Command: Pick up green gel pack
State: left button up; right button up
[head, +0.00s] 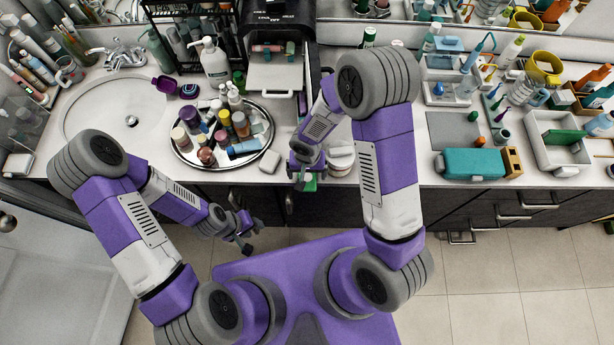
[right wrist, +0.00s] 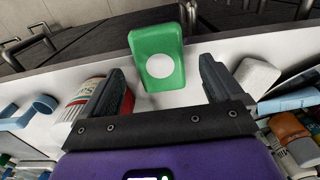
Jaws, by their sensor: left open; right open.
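The green gel pack (right wrist: 160,48) has a white round spot and lies on the white counter near its front edge. In the right wrist view it sits between and just beyond the fingertips of my open right gripper (right wrist: 158,88), with no visible contact. In the head view only a bit of the green pack (head: 309,184) shows under my right gripper (head: 305,176), which hides the rest. My left gripper (head: 242,236) is open and empty, low in front of the cabinet.
A round tray (head: 182,155) of bottles stands left of my right gripper. In the right wrist view, a white bottle (right wrist: 78,105) and a red item (right wrist: 127,103) are close to the left finger, and a white block (right wrist: 257,76) is by the right finger. A teal case (head: 474,162) lies further right.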

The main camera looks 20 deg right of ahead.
notch_tip(320, 180, down, 2)
jog(key=shift+f, duration=0.1)
jog(key=c, duration=1.2)
